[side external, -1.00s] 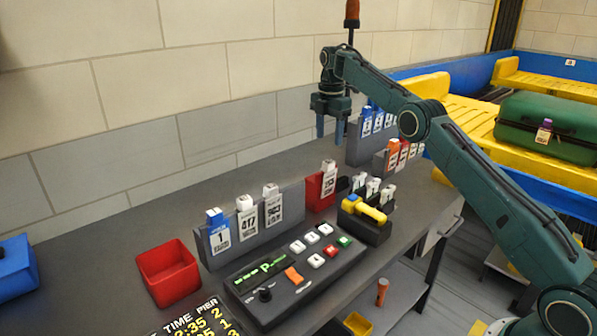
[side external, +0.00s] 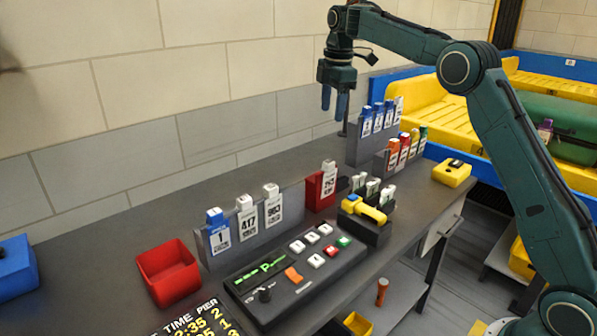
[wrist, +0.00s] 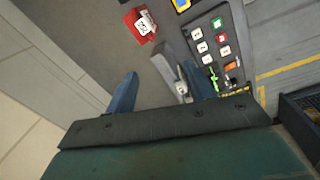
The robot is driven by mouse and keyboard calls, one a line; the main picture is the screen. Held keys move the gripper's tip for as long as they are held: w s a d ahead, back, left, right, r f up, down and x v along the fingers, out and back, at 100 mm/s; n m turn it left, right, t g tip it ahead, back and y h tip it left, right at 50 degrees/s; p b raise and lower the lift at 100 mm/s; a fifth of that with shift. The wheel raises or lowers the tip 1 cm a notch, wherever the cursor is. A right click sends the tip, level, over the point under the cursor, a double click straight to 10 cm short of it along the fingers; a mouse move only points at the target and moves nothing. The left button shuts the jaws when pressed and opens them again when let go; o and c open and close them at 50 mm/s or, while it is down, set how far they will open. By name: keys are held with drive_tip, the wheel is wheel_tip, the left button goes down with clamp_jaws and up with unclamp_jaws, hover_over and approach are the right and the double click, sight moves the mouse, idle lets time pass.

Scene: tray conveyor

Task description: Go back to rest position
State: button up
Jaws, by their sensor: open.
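My gripper (side external: 334,102) hangs above the back of the dark workbench (side external: 125,232), near the wall, in the side external view. Its two blue fingers point down, apart, with nothing between them. In the wrist view my gripper (wrist: 158,88) also shows its fingers spread. Below it there lie the red tag holder (wrist: 140,26) and the button panel (wrist: 220,45). The gripper is clear of the bench and touches nothing.
Tag racks (side external: 378,140) stand on the bench below and right of my gripper. The button panel (side external: 290,262), red bin (side external: 168,272) and yellow-handled tool (side external: 365,208) are nearer. Yellow conveyor trays (side external: 425,100) and a green suitcase (side external: 575,125) lie behind my arm.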

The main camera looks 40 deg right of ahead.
drive_tip(key=s+a+r+m+t, duration=0.1)
drive_tip(key=s+a+r+m, duration=0.25)
drive_tip(key=s, duration=0.55)
drive_tip(key=s+a+r+m+t, duration=0.1)
drive_tip(key=s+a+r+m, duration=0.25)
drive_tip(key=s, duration=0.55)
drive_tip(key=s+a+f+m, duration=0.1)
drive_tip(key=s+f+m, duration=0.1)
drive_tip(key=s, duration=0.5)
drive_tip(key=s+a+f+m+t, duration=0.1)
drive_tip(key=s+a+f+m, duration=0.1)
drive_tip(key=s+f, duration=0.3)
drive_tip(key=s+a+f+m+t, duration=0.1)
drive_tip(key=s+f+m, duration=0.2)
drive_tip(key=s, duration=0.6)
drive_tip(key=shift+s+a+f, duration=0.15)
drive_tip(key=shift+s+a, duration=0.2)
drive_tip(key=shift+s, duration=0.05)
